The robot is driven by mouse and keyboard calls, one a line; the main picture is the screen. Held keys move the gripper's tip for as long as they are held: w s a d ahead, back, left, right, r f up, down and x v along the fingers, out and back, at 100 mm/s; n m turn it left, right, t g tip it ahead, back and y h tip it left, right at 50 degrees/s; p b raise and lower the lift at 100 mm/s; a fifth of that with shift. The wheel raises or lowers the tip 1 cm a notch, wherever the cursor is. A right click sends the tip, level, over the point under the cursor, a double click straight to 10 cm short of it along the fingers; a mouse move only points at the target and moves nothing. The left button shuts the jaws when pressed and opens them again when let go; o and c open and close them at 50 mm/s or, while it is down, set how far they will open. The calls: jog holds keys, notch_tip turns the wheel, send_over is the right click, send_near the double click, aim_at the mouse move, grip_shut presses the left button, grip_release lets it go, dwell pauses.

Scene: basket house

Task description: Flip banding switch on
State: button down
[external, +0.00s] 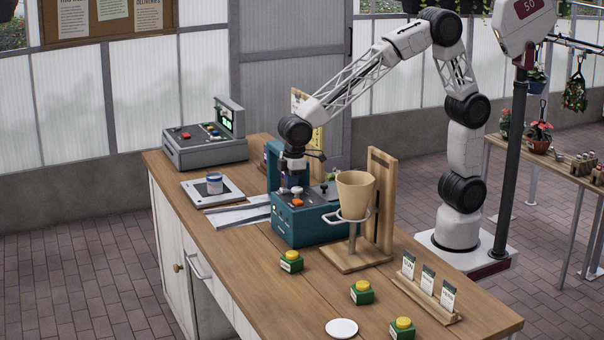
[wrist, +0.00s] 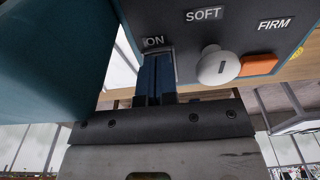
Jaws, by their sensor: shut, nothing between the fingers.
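The teal banding machine (external: 300,222) stands on the wooden counter in the external view. In the wrist view its dark panel carries an ON label (wrist: 153,42), a white knob (wrist: 217,66) near the words SOFT and FIRM, and an orange button (wrist: 258,65). My gripper (external: 292,187) points down over the machine's panel. In the wrist view its dark blue fingers (wrist: 155,72) are closed together just below the ON label, with nothing held. The banding switch is mostly or fully hidden behind the fingers. I cannot tell its position or whether the fingers touch it.
A wooden stand with a tan pot (external: 355,193) is close on the machine's right. A scale with a small jar (external: 214,183) and a grey console (external: 204,150) stand to the left.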

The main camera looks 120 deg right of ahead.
jog(key=shift+w+f, duration=0.55)
jog(key=shift+w, duration=0.05)
dwell(0.3)
notch_tip(320, 180, up, 15)
jog(key=s, duration=0.1)
dwell(0.6)
jog(key=shift+s+r, duration=0.1)
jog(key=shift+s, duration=0.05)
jog(key=s+a+f, duration=0.1)
jog(key=s+f, duration=0.1)
jog(key=s, duration=1.1)
jog(key=s+a+f+t, duration=0.1)
jog(key=s+a+f, duration=0.1)
jog(key=s, duration=1.2)
jog(key=s+a+f, duration=0.2)
jog(key=s+f, duration=0.1)
jog(key=s, duration=1.1)
jog(key=shift+s+a+t, duration=0.2)
jog(key=shift+a+t, duration=0.05)
jog(key=shift+t, duration=0.05)
